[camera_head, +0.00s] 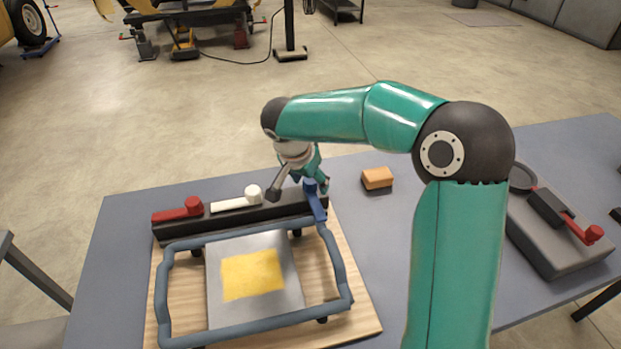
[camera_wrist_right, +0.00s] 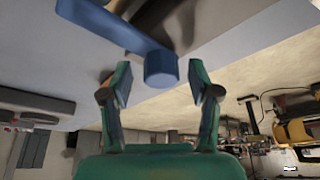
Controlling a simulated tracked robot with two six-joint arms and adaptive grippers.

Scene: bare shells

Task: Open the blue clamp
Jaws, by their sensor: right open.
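The blue clamp (camera_head: 316,203) sits at the right end of a black bar (camera_head: 240,215). My right gripper (camera_head: 299,190) is open at the knob. In the right wrist view, the blue clamp (camera_wrist_right: 118,28) reaches down to its knob, which lies between the fingertips of my right gripper (camera_wrist_right: 160,84), with a gap on both sides. A white clamp (camera_head: 235,202) and a red clamp (camera_head: 178,210) lie along the bar. My left gripper is out of view.
The frame rests over a wooden board (camera_head: 365,315) and a grey plate with a yellow patch (camera_head: 252,274). An orange block (camera_head: 377,178) lies right of the clamp. A grey box (camera_head: 550,235) with a red-tipped handle stands at the right. My right arm covers the table between them.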

